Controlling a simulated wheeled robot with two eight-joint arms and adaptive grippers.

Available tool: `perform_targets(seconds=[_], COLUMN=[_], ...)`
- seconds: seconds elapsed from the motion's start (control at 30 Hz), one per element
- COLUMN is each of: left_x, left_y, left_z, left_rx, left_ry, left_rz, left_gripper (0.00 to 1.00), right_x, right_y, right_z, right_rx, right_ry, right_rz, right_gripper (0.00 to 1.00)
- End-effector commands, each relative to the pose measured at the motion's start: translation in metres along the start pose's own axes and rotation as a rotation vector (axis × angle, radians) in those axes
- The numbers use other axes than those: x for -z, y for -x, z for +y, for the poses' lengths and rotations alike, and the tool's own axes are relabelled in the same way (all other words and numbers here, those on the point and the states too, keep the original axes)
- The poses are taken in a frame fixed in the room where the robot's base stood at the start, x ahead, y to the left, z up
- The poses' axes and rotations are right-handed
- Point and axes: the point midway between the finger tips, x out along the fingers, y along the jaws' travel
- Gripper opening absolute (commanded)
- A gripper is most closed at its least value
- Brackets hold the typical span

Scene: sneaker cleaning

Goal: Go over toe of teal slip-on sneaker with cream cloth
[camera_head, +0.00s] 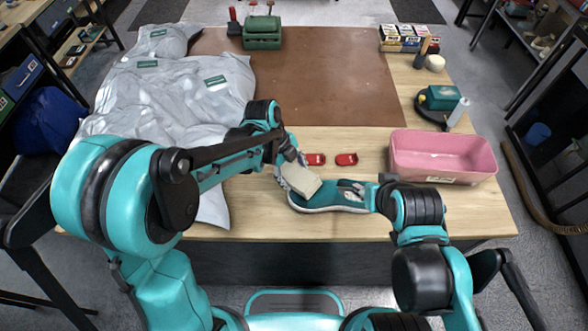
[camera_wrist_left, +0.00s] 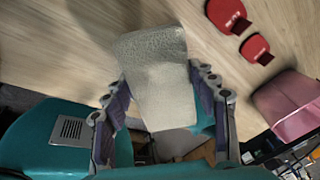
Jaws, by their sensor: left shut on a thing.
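The teal slip-on sneaker (camera_head: 331,200), with a pale sole edge, lies on the wooden table in front of me. My left gripper (camera_head: 290,168) is shut on the cream cloth (camera_head: 305,183), a folded block that also shows between the fingers in the left wrist view (camera_wrist_left: 158,75). The cloth overlaps the sneaker's left end in the head view; whether it touches is unclear. My right gripper (camera_head: 376,192) is at the sneaker's right end, mostly hidden by its own arm, so its jaws cannot be made out.
Two red items (camera_head: 346,159) lie just beyond the sneaker. A pink bin (camera_head: 440,157) stands at right. Grey bags (camera_head: 170,95) cover the left side. A brown mat (camera_head: 310,75), green box (camera_head: 262,33), small cartons (camera_head: 410,38) and teal-topped brush (camera_head: 441,97) are farther back.

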Motion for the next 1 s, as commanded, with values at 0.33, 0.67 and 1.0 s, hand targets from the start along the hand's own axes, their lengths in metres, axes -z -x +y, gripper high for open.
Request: perform_targets(seconds=[0.33, 0.67, 1.0], left_x=[0.017, 0.029, 0.041], left_y=[0.001, -0.001, -0.003], left_z=[0.022, 0.039, 0.056], left_rx=[0.0, -0.001, -0.001], left_ry=[0.0, -0.001, -0.001], left_rz=[0.0, 0.0, 0.0], left_gripper=[0.35, 0.35, 0.35], right_x=[0.0, 0.0, -0.002], right_y=[0.0, -0.001, -0.002], right_z=[0.0, 0.0, 0.0], right_rx=[0.0, 0.0, 0.0], right_ry=[0.0, 0.0, 0.0], right_rz=[0.0, 0.0, 0.0], right_gripper=[0.4, 0.4, 0.4])
